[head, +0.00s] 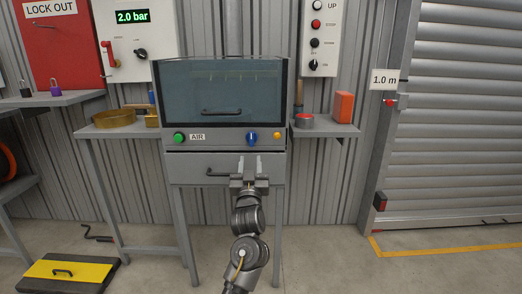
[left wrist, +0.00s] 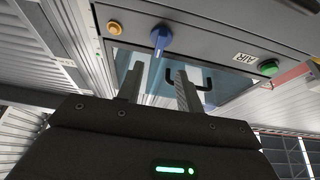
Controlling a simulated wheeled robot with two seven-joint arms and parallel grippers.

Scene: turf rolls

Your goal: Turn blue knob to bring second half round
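The blue knob (head: 252,140) is on the front panel of a grey cabinet, between the AIR label and an orange button. It also shows in the left wrist view (left wrist: 161,38), beyond the fingertips and apart from them. My left gripper (head: 249,165) is in front of the cabinet, just below the knob. Its two fingers (left wrist: 160,80) are spread with nothing between them. The cabinet's glazed window (head: 222,92) is closed above the panel, and what lies behind it is hard to make out. My right gripper is in neither view.
A green button (head: 179,138) and an orange button (head: 277,136) sit on the same panel. A drawer with a dark handle (head: 217,172) is below, close to my left gripper. Side shelves hold a brass-coloured pan (head: 114,119) and an orange block (head: 344,106).

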